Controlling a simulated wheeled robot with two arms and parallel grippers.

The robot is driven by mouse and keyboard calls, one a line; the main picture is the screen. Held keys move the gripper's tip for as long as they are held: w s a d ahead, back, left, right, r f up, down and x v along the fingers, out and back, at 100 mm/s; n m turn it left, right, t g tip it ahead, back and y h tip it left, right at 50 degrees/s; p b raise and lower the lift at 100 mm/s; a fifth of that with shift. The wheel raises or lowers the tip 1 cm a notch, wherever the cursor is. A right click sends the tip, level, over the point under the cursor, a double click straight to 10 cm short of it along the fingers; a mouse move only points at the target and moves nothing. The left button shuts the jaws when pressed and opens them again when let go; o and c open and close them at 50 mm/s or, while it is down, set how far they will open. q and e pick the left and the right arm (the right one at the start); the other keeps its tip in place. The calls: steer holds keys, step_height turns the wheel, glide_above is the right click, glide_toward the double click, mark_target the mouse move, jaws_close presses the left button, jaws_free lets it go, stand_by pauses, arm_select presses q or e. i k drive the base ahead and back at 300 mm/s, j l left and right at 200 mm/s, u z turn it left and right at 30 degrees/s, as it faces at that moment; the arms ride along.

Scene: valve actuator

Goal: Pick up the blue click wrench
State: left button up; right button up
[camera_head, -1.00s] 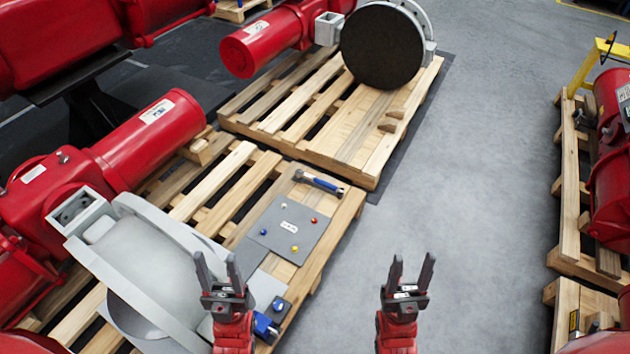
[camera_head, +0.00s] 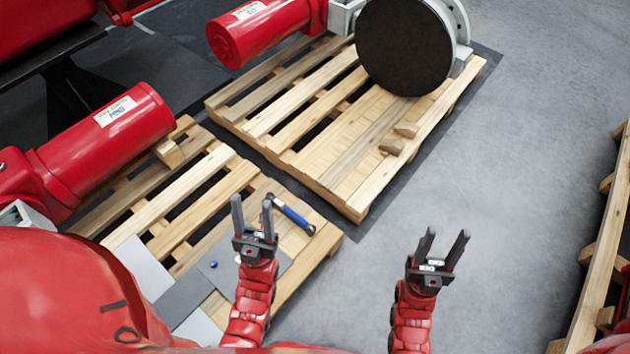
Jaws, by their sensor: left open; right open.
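The blue click wrench (camera_head: 293,215) has a blue handle and a metal head. It lies on the near wooden pallet, close to the pallet's right corner. My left gripper (camera_head: 252,210) is open and empty. In the picture its fingertips are just left of the wrench's head, and whether they touch it cannot be told. The wrench's handle is in plain sight. My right gripper (camera_head: 447,245) is open and empty over the grey floor, well to the right of the wrench.
The near pallet (camera_head: 205,200) also bears a grey plate (camera_head: 185,296), partly hidden by my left arm. A red actuator (camera_head: 100,145) lies at the left. A second pallet (camera_head: 330,150) behind carries a big dark disc (camera_head: 403,48). Grey floor (camera_head: 500,160) is free at the right.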

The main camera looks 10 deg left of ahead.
mark_target(270, 196)
steer(key=i+l+u, duration=0.15)
steer(key=i+l, duration=0.25)
steer(key=i+l+u, duration=0.15)
steer(key=i+l, duration=0.2)
steer(key=i+l+u, duration=0.15)
steer(key=i+l, duration=0.15)
steer(key=l, duration=0.25)
steer(key=i+l+u, duration=0.15)
steer(key=i+l, duration=0.15)
steer(key=l, duration=0.2)
steer(key=u, duration=1.4)
